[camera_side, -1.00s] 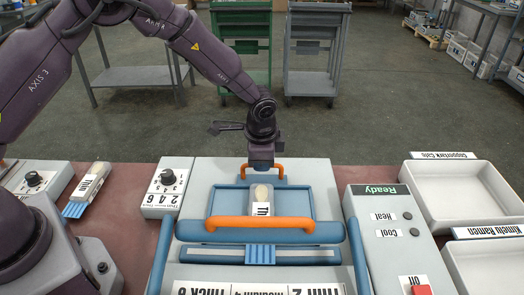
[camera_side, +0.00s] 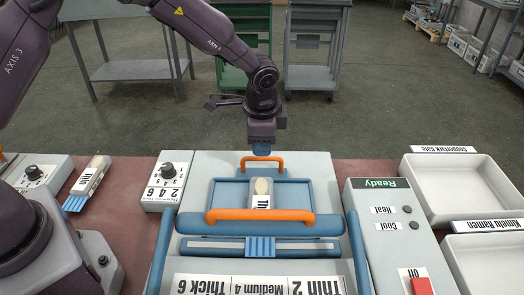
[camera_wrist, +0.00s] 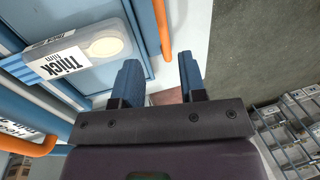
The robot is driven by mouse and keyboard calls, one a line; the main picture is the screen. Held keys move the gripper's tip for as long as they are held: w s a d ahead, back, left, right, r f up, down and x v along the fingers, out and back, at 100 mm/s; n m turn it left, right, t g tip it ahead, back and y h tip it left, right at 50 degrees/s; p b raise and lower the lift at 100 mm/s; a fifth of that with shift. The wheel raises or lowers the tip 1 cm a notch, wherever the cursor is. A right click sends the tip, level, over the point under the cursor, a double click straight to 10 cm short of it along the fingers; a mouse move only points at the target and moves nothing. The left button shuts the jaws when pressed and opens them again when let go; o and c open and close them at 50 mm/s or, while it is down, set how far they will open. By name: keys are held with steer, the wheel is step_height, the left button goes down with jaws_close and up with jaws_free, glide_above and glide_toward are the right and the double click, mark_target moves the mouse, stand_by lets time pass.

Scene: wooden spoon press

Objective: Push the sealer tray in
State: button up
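The sealer tray (camera_side: 225,190) is a blue frame in the top of the grey press. It has an orange handle (camera_side: 280,163) at its far edge, also seen in the wrist view (camera_wrist: 163,30). A spoon pack (camera_side: 263,194) with a printed label lies in the tray, and shows in the wrist view (camera_wrist: 80,50). My gripper (camera_side: 262,150) is just behind and above the far handle in the side view. In the wrist view its two blue fingers (camera_wrist: 160,68) are apart with nothing between them. Contact with the handle cannot be told.
An orange-handled press bar (camera_side: 262,215) crosses in front of the tray. A control box (camera_side: 385,215) reading Ready stands right, beside two white bins (camera_side: 455,190). A dial box (camera_side: 168,182) and another pack (camera_side: 90,180) are at left. Floor and carts lie behind.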

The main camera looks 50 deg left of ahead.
step_height(320, 180, up, 8)
steer(key=s+d, duration=0.1)
steer(key=shift+f, duration=0.2)
steer(key=s+a+r+n+t, duration=0.1)
steer(key=s+a+r+n, duration=0.1)
steer(key=s, duration=0.6)
steer(key=s+a+r+n+t+h, duration=0.1)
steer(key=s+a+r+n, duration=0.2)
steer(key=s+r, duration=0.4)
steer(key=s+a+r+n+t, duration=0.2)
steer(key=s+a+r+n, duration=0.1)
steer(key=s, duration=0.7)
steer(key=shift+s+a+r+n+h, duration=0.3)
steer(key=shift+r+n, duration=0.2)
steer(key=shift+r, duration=0.4)
